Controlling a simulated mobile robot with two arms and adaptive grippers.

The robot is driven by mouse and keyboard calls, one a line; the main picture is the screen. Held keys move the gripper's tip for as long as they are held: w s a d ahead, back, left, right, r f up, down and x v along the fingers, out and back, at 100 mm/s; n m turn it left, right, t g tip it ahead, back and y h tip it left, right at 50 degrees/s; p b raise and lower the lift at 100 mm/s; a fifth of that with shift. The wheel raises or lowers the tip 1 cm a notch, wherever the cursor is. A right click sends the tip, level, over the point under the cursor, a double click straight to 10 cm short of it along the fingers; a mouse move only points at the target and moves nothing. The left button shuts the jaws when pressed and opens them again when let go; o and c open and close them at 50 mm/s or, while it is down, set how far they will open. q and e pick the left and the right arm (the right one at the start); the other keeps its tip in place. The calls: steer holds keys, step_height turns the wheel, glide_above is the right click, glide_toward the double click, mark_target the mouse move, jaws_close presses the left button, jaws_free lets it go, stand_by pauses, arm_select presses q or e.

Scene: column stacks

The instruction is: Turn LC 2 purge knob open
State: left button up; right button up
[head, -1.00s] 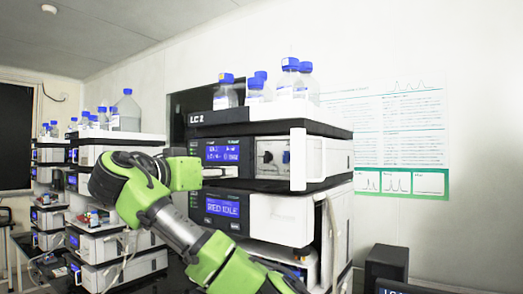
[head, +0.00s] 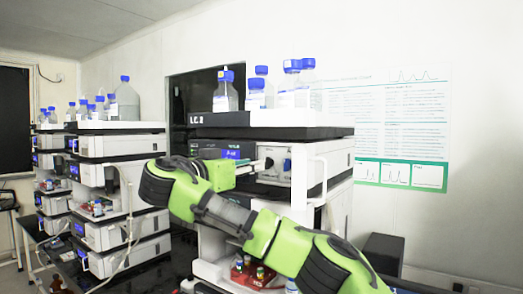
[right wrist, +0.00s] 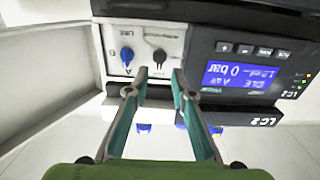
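The LC 2 stack (head: 270,130) stands in the middle of the head view. The knobs also show small in the head view (head: 287,165). My right gripper (right wrist: 159,76) is open and empty, with its two fingers apart. Its tips point at the right-hand knob, which shows between them; I cannot tell whether they touch it. My left gripper is not in view.
A white open door panel (right wrist: 45,55) stands beside the compartment. The pump display (right wrist: 243,76) reads 0 bar. Blue-capped bottles (head: 227,95) stand on top of the stack. Other instrument stacks (head: 120,145) stand to the left.

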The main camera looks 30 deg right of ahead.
mark_target(266, 161)
steer(key=p+x, duration=0.1)
steer(key=x, duration=0.1)
steer(key=p+x, duration=0.1)
steer(key=x, duration=0.1)
steer(key=shift+d+r, duration=0.2)
steer(key=shift+d, duration=0.1)
steer(key=shift+w+d+f, duration=0.2)
steer(key=shift+w+d, duration=0.1)
steer(key=shift+d, duration=0.25)
steer(key=shift+a, duration=0.1)
jaws_close()
